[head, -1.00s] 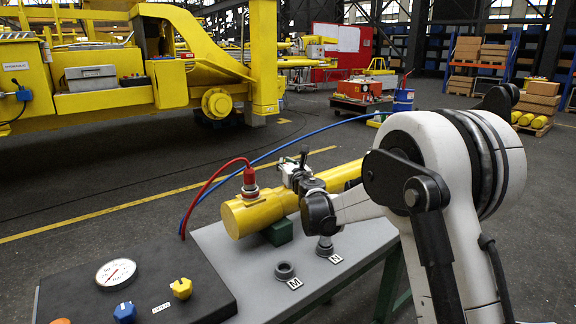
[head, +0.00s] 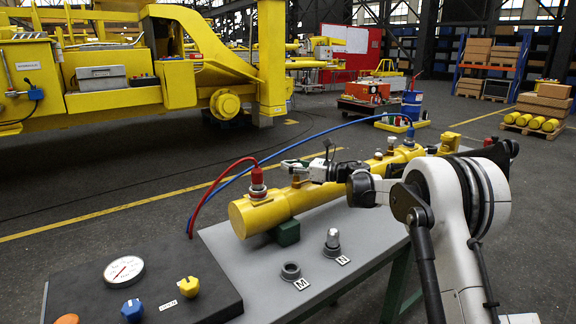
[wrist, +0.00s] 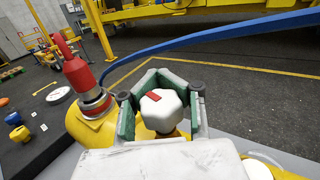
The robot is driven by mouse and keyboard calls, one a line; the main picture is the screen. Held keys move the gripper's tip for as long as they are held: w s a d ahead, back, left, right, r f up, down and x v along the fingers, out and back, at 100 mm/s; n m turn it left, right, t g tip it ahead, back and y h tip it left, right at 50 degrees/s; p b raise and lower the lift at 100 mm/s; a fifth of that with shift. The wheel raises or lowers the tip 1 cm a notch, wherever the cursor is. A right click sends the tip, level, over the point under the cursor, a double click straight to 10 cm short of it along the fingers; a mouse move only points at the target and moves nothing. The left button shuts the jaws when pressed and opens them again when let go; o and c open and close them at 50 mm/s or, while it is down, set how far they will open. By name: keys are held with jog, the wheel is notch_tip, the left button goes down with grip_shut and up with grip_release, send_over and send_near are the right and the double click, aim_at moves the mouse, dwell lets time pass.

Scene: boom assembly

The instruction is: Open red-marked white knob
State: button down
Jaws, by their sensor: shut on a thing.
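The white knob with a red mark (wrist: 160,108) stands on top of the yellow cylinder (head: 270,208). In the wrist view its top and the red patch face me. My gripper (wrist: 160,98) has its green-padded fingers around the knob and is shut on it. In the head view my gripper (head: 296,167) is above the cylinder, to the right of the red hose fitting (head: 257,183). The contact with the knob is too small to make out there.
A red hose (head: 215,180) and a blue hose (head: 330,128) run close behind the cylinder. A dark panel (head: 110,250) with a gauge and coloured knobs is at front left. Two fittings (head: 291,271) (head: 332,242) stand on the grey table (head: 350,226).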

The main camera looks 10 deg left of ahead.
jog(key=shift+s+d+f+n+g+y, duration=0.15)
jog(key=shift+n+g, duration=0.45)
jog(key=shift+g, duration=0.35)
jog(key=shift+s+a+n+g+y, duration=0.15)
jog(key=shift+n+g, duration=0.45)
jog(key=shift+g, duration=0.35)
jog(key=shift+d, duration=0.1)
jog(key=c, duration=1.8)
grip_release()
jog(key=shift+d, duration=0.25)
jog(key=o, duration=0.3)
jog(key=shift+a, duration=0.2)
jog(key=d, duration=1.2)
jog(key=shift+s, duration=0.35)
